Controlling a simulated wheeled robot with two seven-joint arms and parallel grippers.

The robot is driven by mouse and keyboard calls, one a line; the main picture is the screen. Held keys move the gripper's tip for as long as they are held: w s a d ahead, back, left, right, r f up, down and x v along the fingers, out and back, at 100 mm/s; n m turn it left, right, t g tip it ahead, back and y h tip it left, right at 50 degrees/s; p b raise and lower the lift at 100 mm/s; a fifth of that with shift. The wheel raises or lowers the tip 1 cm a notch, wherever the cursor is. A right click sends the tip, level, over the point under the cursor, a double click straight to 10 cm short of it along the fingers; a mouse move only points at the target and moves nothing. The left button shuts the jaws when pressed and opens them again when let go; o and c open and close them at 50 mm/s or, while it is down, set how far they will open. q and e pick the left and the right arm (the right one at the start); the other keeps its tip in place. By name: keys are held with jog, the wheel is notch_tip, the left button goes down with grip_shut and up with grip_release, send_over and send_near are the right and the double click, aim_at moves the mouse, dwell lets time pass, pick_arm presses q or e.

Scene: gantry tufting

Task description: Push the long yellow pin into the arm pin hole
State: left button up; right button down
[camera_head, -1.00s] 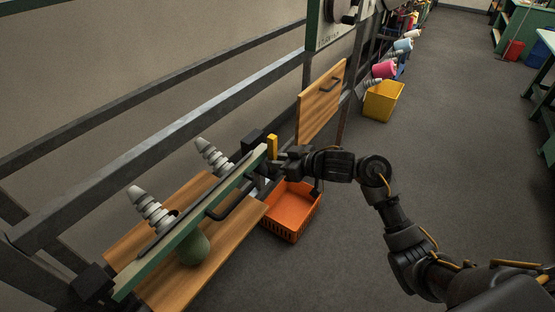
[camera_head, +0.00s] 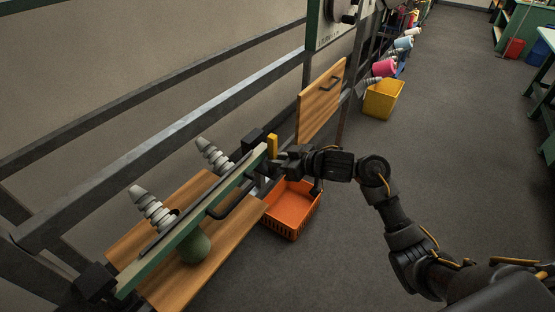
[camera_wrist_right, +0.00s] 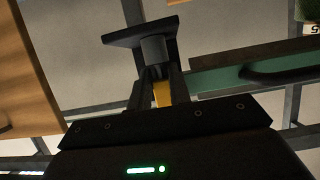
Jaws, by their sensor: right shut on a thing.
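The yellow pin (camera_head: 272,144) stands upright at the far end of the green arm (camera_head: 190,222). It also shows as a yellow patch between the fingers in the right wrist view (camera_wrist_right: 162,94). My right gripper (camera_head: 279,160) is shut on the pin from the right side. In the right wrist view, the fingers (camera_wrist_right: 157,88) close around it beside a dark cylinder with a flat plate (camera_wrist_right: 143,33). The pin's lower end and the arm pin hole are hidden, so I cannot tell how deep the pin sits. My left gripper is out of view.
Two ribbed grey cones (camera_head: 213,156) rise beside the arm. A wooden board (camera_head: 175,287) lies below it. An orange crate (camera_head: 292,211) stands on the floor under my right gripper. A wooden panel (camera_head: 321,102) stands just behind.

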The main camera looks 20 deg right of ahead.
jog(key=shift+s+f+p, duration=0.15)
jog(key=shift+f+p, duration=0.2)
jog(key=shift+p, duration=0.05)
jog(key=shift+r, duration=0.1)
dwell(0.7)
jog(key=shift+r+p, duration=0.1)
jog(key=shift+p, duration=0.3)
dwell(0.8)
jog(key=shift+w+r+p, duration=0.25)
jog(key=shift+r+p, duration=0.2)
jog(key=shift+p, duration=0.35)
jog(key=shift+r, duration=0.2)
